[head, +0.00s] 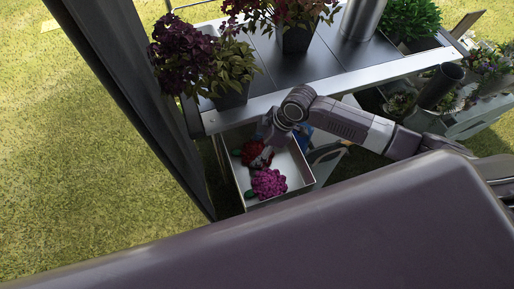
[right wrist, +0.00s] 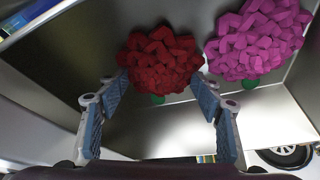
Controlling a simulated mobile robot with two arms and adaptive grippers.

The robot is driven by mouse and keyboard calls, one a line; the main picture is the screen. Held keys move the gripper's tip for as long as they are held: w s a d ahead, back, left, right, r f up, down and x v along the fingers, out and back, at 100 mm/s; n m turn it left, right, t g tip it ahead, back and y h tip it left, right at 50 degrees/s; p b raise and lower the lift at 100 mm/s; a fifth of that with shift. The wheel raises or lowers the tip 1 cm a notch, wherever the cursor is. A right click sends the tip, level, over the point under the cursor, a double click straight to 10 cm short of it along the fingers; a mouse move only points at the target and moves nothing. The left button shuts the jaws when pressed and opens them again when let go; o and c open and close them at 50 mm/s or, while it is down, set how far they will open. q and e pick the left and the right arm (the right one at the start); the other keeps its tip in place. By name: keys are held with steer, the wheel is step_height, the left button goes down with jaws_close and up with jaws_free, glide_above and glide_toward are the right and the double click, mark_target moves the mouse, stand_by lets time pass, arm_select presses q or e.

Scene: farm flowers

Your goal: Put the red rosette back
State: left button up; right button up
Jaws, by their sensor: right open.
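The red rosette (head: 250,150) lies in an open pale tray (head: 296,169), next to a magenta rosette (head: 268,184). My right gripper (head: 268,143) reaches down over the tray and partly covers the red one in the head view. In the right wrist view, the red rosette (right wrist: 160,58) sits just beyond the fingertips of the open right gripper (right wrist: 161,84), centred between them. Its lower edge comes close to both tips; I cannot tell whether they touch. The magenta rosette (right wrist: 257,40) is right of the fingers. My left gripper is not in view.
A dark-topped table (head: 330,75) stands behind the tray, with potted plants (head: 215,65) and a metal cylinder (head: 362,18) on it. Its front edge is close to my right wrist. A cart with flowers (head: 478,118) is at the right. Grass is open at the left.

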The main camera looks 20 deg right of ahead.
steer(key=v, duration=1.2)
steer(key=shift+a+r, duration=0.1)
steer(key=shift+a, duration=0.05)
